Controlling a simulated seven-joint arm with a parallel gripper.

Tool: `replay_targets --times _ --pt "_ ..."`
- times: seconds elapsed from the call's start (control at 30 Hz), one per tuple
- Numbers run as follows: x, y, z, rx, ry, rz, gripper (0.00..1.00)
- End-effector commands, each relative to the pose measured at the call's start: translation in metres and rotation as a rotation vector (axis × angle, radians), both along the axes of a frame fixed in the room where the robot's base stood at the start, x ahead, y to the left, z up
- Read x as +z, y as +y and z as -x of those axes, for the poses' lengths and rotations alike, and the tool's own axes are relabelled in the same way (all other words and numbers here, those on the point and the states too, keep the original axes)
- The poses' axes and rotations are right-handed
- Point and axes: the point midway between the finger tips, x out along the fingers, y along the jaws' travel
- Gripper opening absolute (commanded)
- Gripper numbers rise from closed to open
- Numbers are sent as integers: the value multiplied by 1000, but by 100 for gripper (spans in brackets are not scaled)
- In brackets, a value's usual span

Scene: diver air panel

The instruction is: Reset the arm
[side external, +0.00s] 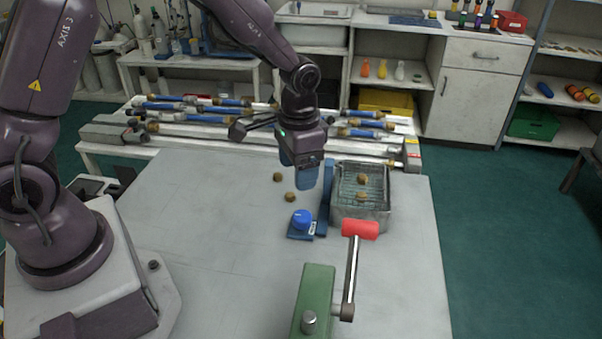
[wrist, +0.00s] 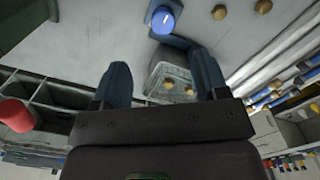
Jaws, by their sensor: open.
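My gripper (side external: 299,176) is held above the table near the wire basket, with its two blue fingers pointing down. In the wrist view my gripper (wrist: 160,85) shows its fingers spread apart with nothing between them. The grey table (side external: 200,230) lies below it. A blue round knob (side external: 302,217) sits on a small blue base on the table, in front of and below the fingers. The knob also shows at the top of the wrist view (wrist: 163,20). My gripper is apart from everything.
A metal wire basket (side external: 347,212) holds two brown pieces (side external: 362,180). Two more brown pieces (side external: 290,197) lie left of it. A green block (side external: 315,300) with a red-handled lever (side external: 360,229) stands at the front. Blue-banded rods (side external: 200,118) lie behind. The table's left middle is clear.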

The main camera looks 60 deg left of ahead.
Motion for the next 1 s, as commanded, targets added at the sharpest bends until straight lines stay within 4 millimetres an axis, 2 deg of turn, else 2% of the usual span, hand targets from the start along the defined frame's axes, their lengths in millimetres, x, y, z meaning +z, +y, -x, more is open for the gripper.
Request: replay_targets --times 0.07,0.17,0.4,0.6,0.8,1.0 --pt "3 2 19 21 40 -4 67" --pt "28 6 37 48 28 -12 67" --pt "101 14 89 120 -86 -16 67" --pt "147 19 136 167 -232 1 67" --pt "177 20 171 192 -391 30 67" --pt "196 21 182 193 -504 45 67"
